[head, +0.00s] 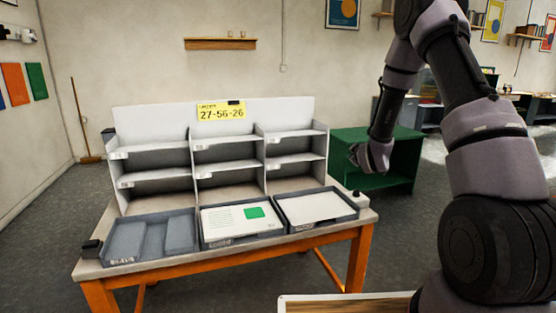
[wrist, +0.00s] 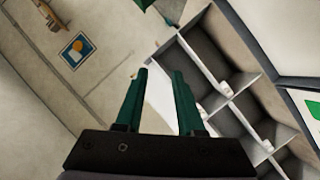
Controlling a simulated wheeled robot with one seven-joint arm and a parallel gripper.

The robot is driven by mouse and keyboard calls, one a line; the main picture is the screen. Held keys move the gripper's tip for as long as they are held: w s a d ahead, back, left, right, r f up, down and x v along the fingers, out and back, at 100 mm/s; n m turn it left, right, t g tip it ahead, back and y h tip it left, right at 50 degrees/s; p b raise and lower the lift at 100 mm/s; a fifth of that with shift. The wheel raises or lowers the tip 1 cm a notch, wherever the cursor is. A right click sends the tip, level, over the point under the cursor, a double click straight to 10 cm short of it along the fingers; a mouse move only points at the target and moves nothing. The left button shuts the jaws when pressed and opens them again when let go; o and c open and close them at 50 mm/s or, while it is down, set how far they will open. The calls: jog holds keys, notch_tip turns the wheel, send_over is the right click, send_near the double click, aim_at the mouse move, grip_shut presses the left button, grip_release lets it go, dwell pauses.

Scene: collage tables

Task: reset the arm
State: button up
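My arm rises on the right of the head view and bends over, with its wrist end (head: 372,156) beside the right end of the table, in front of a green cabinet. The fingers cannot be made out in the head view. In the wrist view my gripper (wrist: 160,78) shows two dark green fingers standing apart with nothing between them. The gripper is open and empty. Beyond the fingers are a pale wall and the white shelf unit, seen tilted.
A table (head: 178,273) with orange legs bears a white shelf unit (head: 133,115) with a yellow sign (head: 221,111) reading 27-56-26. Several grey trays line its front; the middle tray (head: 240,238) holds a sheet with a green patch. A green cabinet (head: 393,185) stands behind right.

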jog(key=s+r+m+g, duration=0.2)
jog(key=s+r+m, duration=0.1)
jog(key=s+r, duration=0.5)
jog(key=s+r+m+g, duration=0.1)
jog(key=s+r+m, duration=0.35)
jog(key=r, duration=0.65)
jog(key=s+a+r+m+g+y, duration=0.1)
jog(key=s+a+r+m+g, duration=0.1)
jog(key=s, duration=1.3)
jog(key=s+a+r+m+g+y, duration=0.1)
jog(key=s+r+m+g, duration=0.1)
jog(key=s, duration=1.2)
notch_tip(320, 180, up, 2)
jog(key=shift+s+a+m+g, duration=0.35)
jog(key=shift+s+m+g, duration=0.05)
jog(key=shift+m, duration=0.45)
